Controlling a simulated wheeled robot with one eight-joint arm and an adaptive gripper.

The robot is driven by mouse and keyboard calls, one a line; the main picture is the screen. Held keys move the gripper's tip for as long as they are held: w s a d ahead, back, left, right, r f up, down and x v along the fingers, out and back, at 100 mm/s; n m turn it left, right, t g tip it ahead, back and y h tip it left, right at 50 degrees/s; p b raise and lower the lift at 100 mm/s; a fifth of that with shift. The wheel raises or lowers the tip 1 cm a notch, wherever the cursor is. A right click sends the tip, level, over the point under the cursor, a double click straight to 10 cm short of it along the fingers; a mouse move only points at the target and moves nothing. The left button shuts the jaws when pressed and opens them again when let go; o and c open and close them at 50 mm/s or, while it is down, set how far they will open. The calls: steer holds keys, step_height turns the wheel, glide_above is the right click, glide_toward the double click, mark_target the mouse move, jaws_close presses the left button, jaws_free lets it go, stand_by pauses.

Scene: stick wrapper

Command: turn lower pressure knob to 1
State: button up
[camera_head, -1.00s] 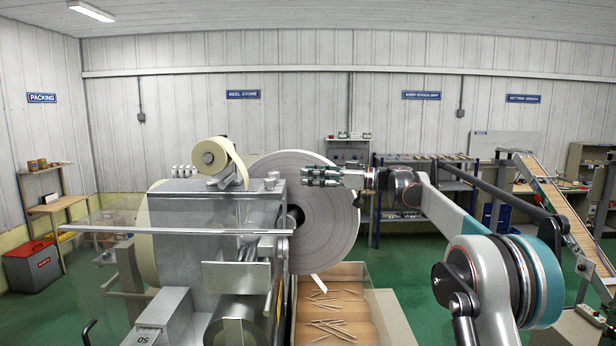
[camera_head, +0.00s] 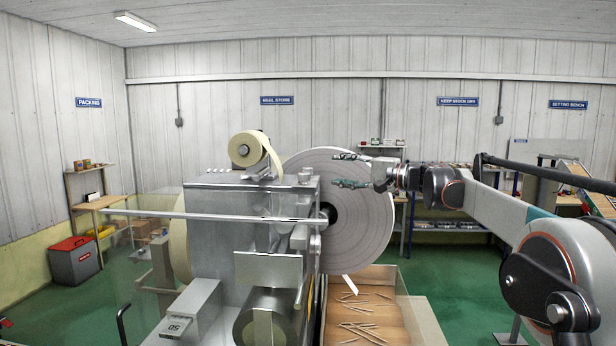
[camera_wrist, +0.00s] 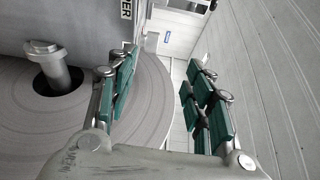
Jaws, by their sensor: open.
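The stick wrapper machine (camera_head: 215,230) stands left of centre in the head view. Its large paper reel (camera_head: 365,215) is on its right side, and the reel and its hub post (camera_wrist: 45,62) fill the left of the wrist view. I cannot make out the lower pressure knob in either view. My gripper (camera_head: 350,170) is open and empty, in front of the upper right part of the reel in the head view. Its green-padded fingers (camera_wrist: 160,100) stand wide apart in the wrist view, with the reel's edge behind the left finger.
A small cream roll (camera_head: 250,150) sits on top of the machine. A wooden tray with several sticks (camera_head: 365,335) lies below the reel. A long bar (camera_head: 210,216) crosses the machine's front. Shelves (camera_head: 450,228) stand at the back. Green floor (camera_head: 470,285) shows at right.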

mark_target(312, 170)
steer(key=w+a+m+t, duration=0.1)
steer(key=a+m, duration=0.2)
steer(key=m, duration=0.3)
steer(key=w+a+m+t+h, duration=0.1)
steer(key=w+a+m, duration=0.1)
steer(key=a+m, duration=0.2)
steer(key=w+a+f+m+t, duration=0.1)
steer(key=w+a+m, duration=0.1)
steer(key=m, duration=0.8)
steer(key=shift+w+a+h, duration=0.1)
steer(key=shift+a+h, duration=0.3)
steer(key=shift+a, duration=0.4)
steer(key=c, duration=1)
